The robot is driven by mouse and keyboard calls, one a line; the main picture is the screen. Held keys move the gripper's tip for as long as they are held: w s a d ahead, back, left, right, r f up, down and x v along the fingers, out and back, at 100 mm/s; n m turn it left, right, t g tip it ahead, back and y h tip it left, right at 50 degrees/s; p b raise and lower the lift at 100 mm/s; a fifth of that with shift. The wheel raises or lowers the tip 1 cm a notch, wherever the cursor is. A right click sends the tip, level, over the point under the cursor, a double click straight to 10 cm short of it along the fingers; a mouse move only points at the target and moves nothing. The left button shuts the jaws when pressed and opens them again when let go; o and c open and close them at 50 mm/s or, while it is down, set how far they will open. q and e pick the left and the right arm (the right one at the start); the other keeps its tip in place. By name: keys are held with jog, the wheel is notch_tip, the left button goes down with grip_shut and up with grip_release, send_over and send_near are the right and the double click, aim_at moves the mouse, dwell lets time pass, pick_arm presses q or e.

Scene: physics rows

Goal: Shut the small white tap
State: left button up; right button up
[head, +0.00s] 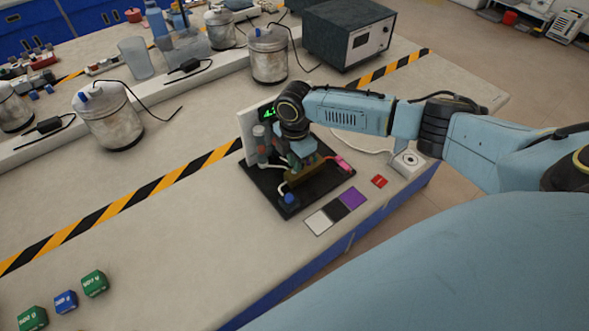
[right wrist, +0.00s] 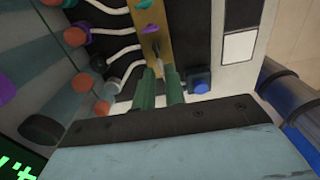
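A small rig on a black base (head: 262,178) stands near the bench's front edge, with a brass block (head: 299,176) on it. In the right wrist view the brass block (right wrist: 152,38) carries a row of small taps, among them a purple one (right wrist: 150,29). A small pale piece (right wrist: 156,68), perhaps the white tap, shows at the block's near end. My right gripper (head: 303,164) points down over the block. Its two green fingers (right wrist: 160,72) flank the pale piece with a narrow gap between them; contact is unclear. My left gripper is out of view.
A blue knob (head: 289,198) sits at the base's front corner, close to the fingers. A white panel (head: 249,138) rises behind the rig. Colour cards (head: 335,210) lie in front. Metal canisters (head: 108,117) stand further back. The bench's left middle is clear.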

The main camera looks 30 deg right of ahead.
jog(key=shift+f+b, duration=0.4)
jog(key=shift+f, duration=0.7)
jog(key=shift+r+p, duration=0.3)
jog(key=shift+p, duration=0.25)
dwell(0.3)
grip_shut()
